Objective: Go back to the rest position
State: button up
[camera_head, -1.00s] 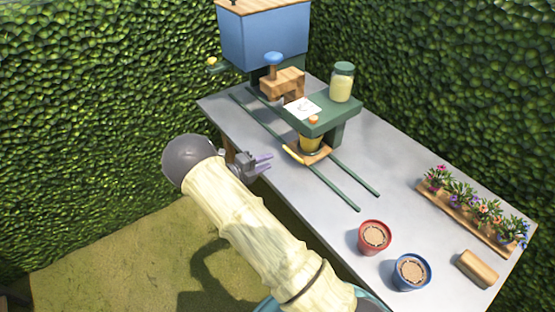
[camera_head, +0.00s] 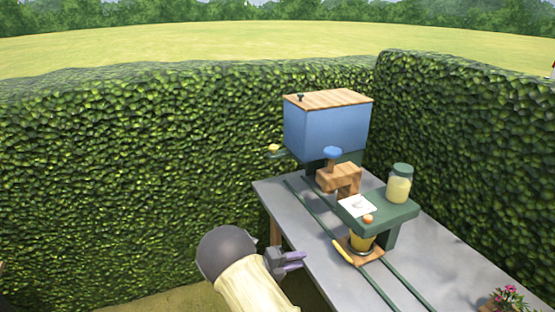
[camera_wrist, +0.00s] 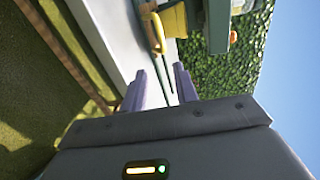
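My gripper (camera_head: 292,260) is at the near left edge of the grey table (camera_head: 276,194), with its purple fingers pointing right toward the table. The wrist view shows the two purple fingers (camera_wrist: 163,88) apart with nothing between them, so it is open and empty. A yellow pot (camera_head: 361,241) sits on a small wooden carriage (camera_head: 369,256) on the green rails, under the green stand, apart from my gripper. The yellow pot also shows at the top of the wrist view (camera_wrist: 174,20), beyond the fingertips.
A blue box with a wooden lid (camera_head: 324,130) stands at the back of the table. Hedges (camera_head: 140,180) border the table. A flower (camera_head: 510,296) shows at lower right.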

jog(key=s+d+r+m+g+y+p, duration=0.1)
jog(key=s+d+r+m+g+y, duration=0.25)
jog(key=s+m, duration=0.4)
jog(key=s+d+r+m+g+y+p, duration=0.1)
jog(key=s+d+r+m+g+y, duration=0.25)
jog(key=m, duration=0.65)
jog(key=s+r+m+t+y+p, duration=0.1)
jog(key=s+r+m, duration=0.4)
jog(key=m, duration=0.6)
jog(key=s+r+m+t+y+p, duration=0.2)
jog(key=s+r+m+y, duration=0.3)
jog(key=s+m, duration=0.3)
jog(key=m+y, duration=0.1)
jog(key=m, duration=0.2)
jog(key=shift+s+d+t, duration=0.2)
jog(key=shift+s+t, duration=0.05)
jog(key=shift+t, duration=0.15)
jog(key=shift+m, duration=0.25)
jog(key=shift+d, duration=0.1)
